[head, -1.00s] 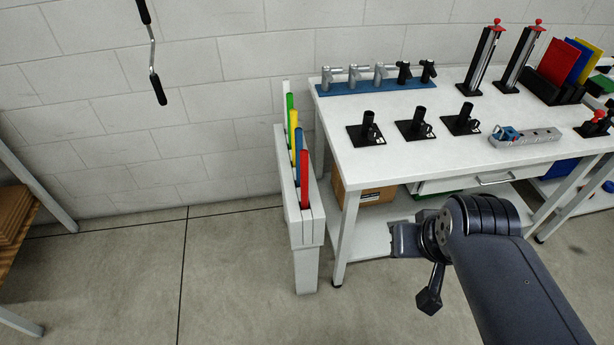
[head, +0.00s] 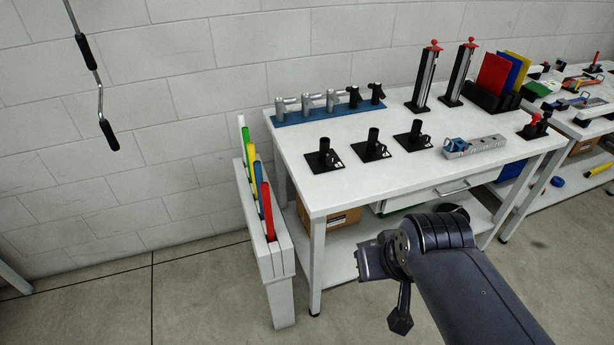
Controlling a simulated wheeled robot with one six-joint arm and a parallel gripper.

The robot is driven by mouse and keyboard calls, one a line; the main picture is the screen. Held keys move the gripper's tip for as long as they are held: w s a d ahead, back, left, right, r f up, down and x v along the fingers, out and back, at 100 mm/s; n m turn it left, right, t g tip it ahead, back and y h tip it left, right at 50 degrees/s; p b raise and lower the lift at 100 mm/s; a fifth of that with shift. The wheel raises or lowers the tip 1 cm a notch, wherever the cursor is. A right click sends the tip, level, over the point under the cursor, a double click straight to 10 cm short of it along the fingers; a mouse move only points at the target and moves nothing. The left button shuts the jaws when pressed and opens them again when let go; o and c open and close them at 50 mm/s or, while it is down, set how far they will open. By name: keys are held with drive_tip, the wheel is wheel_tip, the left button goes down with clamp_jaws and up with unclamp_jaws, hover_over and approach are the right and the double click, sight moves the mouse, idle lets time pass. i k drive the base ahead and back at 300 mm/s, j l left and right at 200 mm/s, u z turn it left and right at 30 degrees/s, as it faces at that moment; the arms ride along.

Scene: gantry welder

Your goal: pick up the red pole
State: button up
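The red pole (head: 268,212) stands upright in the narrow white rack (head: 276,262), in the slot nearest me. A blue pole (head: 258,190), a yellow pole (head: 251,160) and a green pole (head: 245,138) stand in a row behind it. The rack is beside the left end of the white workbench. The end of my arm with my gripper (head: 372,262) is in front of the bench, to the right of the red pole and apart from it. Its fingers cannot be made out, so its opening is unclear.
The white workbench (head: 340,192) holds black stands, a blue clamp rail (head: 330,116) and coloured plates. A cardboard box (head: 335,218) sits on its lower shelf. A cranked handle (head: 100,95) hangs at upper left. Floor left of the rack is clear.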

sight(264, 186)
drive_tip(key=i+j+u, duration=0.1)
drive_tip(key=u, duration=0.25)
drive_tip(key=i+j+u, duration=0.1)
drive_tip(key=u, duration=0.25)
drive_tip(key=i+u, duration=0.2)
drive_tip(key=u, duration=0.15)
